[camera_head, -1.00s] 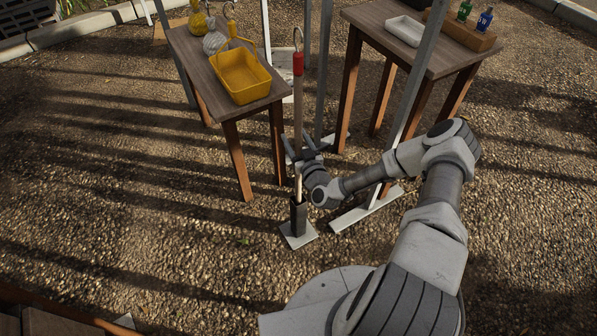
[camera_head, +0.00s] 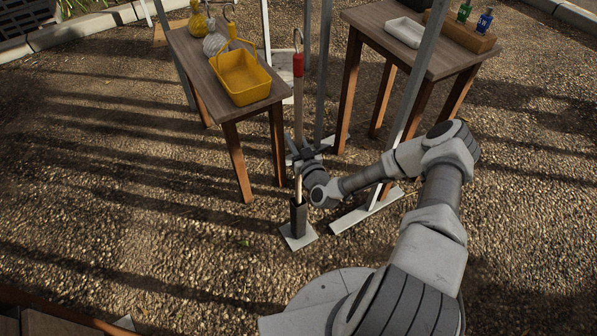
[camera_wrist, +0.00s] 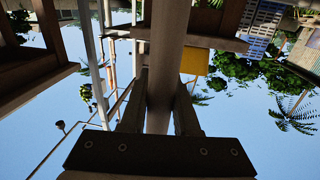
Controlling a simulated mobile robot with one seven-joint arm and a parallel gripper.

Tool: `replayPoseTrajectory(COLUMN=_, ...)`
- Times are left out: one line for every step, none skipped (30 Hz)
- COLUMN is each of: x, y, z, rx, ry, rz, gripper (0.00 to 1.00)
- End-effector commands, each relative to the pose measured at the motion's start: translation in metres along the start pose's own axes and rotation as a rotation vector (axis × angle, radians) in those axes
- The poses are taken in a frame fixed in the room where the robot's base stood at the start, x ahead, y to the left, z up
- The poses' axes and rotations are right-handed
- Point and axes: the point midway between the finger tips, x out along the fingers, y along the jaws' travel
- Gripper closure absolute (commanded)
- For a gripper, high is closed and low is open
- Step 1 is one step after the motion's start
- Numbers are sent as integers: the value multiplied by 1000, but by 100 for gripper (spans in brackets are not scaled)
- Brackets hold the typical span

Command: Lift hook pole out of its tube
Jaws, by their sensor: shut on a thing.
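The hook pole (camera_head: 298,110) stands upright, with a wooden shaft, a red band near its top and a metal hook above that. Its lower end is inside the dark tube (camera_head: 299,217), which rises from a pale square base plate on the gravel. My gripper (camera_head: 299,153) is shut on the pole's shaft, partway between the tube and the red band. In the wrist view the pole (camera_wrist: 167,60) runs between the two fingers (camera_wrist: 165,105). How deep the pole sits in the tube is hidden.
A wooden table (camera_head: 215,75) with a yellow basket (camera_head: 243,78) stands close behind the pole at left. A second table (camera_head: 440,50) with a white tray (camera_head: 405,31) and bottles stands at right. A grey post (camera_head: 412,95) with a floor foot (camera_head: 367,210) is beside my arm.

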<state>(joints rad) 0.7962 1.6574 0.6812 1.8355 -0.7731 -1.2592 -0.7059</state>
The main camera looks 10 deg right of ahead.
Motion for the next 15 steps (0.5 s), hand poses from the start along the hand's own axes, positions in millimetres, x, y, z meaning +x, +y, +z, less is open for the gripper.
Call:
replayPoseTrajectory(x=0, y=0, z=-4, rx=0, ry=2, rz=0, gripper=100)
replayPoseTrajectory(x=0, y=0, z=-5, rx=0, ry=2, rz=0, gripper=100)
replayPoseTrajectory(x=0, y=0, z=-8, rx=-1, ry=2, rz=0, gripper=100)
replayPoseTrajectory(x=0, y=0, z=-10, rx=-1, ry=2, rz=0, gripper=100)
replayPoseTrajectory(x=0, y=0, z=-12, rx=-1, ry=2, rz=0, gripper=100)
replayPoseTrajectory(x=0, y=0, z=-15, rx=-1, ry=2, rz=-1, gripper=100)
replayPoseTrajectory(x=0, y=0, z=-16, rx=-1, ry=2, rz=-1, gripper=100)
replayPoseTrajectory(x=0, y=0, z=-18, rx=-1, ry=2, rz=-1, gripper=100)
replayPoseTrajectory(x=0, y=0, z=-20, rx=-1, ry=2, rz=-1, gripper=100)
replayPoseTrajectory(x=0, y=0, z=-22, rx=-1, ry=2, rz=-1, gripper=100)
replayPoseTrajectory(x=0, y=0, z=-24, rx=-1, ry=2, rz=-1, gripper=100)
replayPoseTrajectory(x=0, y=0, z=-26, rx=-1, ry=2, rz=-1, gripper=100)
replayPoseTrajectory(x=0, y=0, z=-28, rx=-1, ry=2, rz=-1, gripper=100)
replayPoseTrajectory(x=0, y=0, z=-30, rx=-1, ry=2, rz=-1, gripper=100)
replayPoseTrajectory(x=0, y=0, z=-32, rx=-1, ry=2, rz=-1, gripper=100)
